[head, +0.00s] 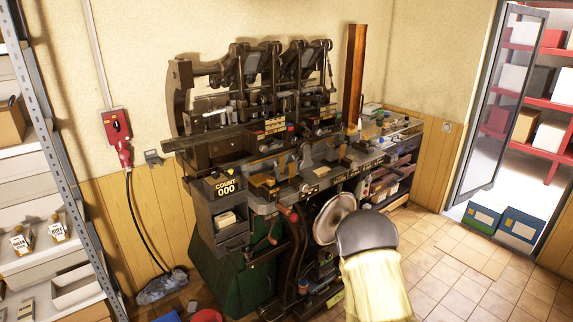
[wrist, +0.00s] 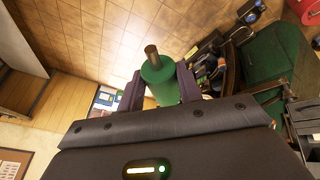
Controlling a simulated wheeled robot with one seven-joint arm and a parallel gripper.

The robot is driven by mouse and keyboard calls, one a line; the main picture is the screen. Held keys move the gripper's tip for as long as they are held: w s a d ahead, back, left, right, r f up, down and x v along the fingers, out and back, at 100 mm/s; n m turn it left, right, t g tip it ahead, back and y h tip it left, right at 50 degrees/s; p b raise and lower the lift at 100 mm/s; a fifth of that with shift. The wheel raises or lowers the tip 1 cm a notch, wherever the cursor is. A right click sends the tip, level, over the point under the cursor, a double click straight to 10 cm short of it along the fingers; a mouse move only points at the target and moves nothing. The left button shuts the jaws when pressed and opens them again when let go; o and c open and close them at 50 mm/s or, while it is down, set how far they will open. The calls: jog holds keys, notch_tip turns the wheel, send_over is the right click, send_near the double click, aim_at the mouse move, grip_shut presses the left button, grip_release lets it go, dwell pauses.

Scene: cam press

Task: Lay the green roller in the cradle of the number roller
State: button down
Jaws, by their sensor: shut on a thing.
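The green roller (wrist: 158,82) is between the two dark fingers of my gripper (wrist: 160,88) in the wrist view, gripped at its sides. A brown shaft end sticks out from its far end. The roller is clear of the tiled floor behind it. In the head view my arm covers the lower right of the press, and neither my gripper nor the roller can be made out. The dark cam press (head: 215,148) stands against the wall. I cannot pick out the cradle of the number roller among its parts.
A counter box (head: 226,187) reading "COUNT 000" hangs at the press's left front. A pale disc wheel (head: 333,218) sits low beside my arm. Shelves (head: 70,240) stand at the left. Tiled floor (head: 480,275) is open at the right, before the glass door (head: 505,110).

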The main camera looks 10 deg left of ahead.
jog(key=s+f, duration=0.3)
jog(key=f, duration=1)
jog(key=shift+s+f, duration=0.25)
jog(key=shift+f, duration=0.05)
